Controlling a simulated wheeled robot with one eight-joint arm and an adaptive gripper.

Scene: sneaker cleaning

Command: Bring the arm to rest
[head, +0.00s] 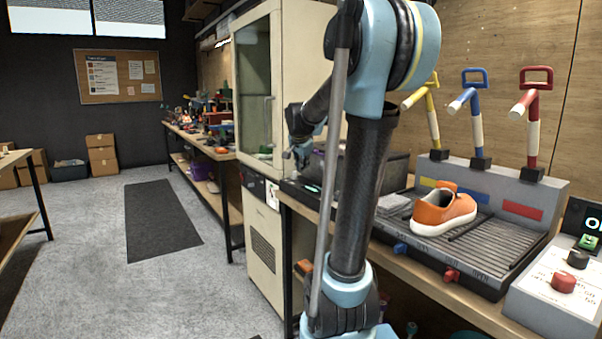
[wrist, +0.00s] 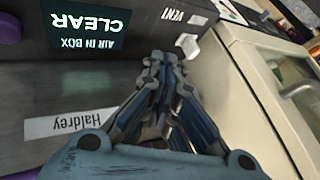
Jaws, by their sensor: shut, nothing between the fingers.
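My arm rises in the middle of the head view and bends over to the left. My gripper (head: 300,157) hangs in front of the pale cabinet, near the left end of the workbench. In the wrist view my gripper (wrist: 162,65) has its fingers together with nothing between them. It points towards a dark box with a "CLEAR / AIR IN BOX" display (wrist: 90,30) and a "Haldrey" label (wrist: 70,123). I cannot tell the exact gap between the fingertips and the box.
An orange sneaker (head: 444,211) sits on a ribbed grey tray (head: 500,245) to the right. Yellow, blue and red handled tools (head: 533,120) stand behind it. A control box (head: 555,290) is at the front right. The pale cabinet (head: 265,235) stands close to my gripper. The floor at left is open.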

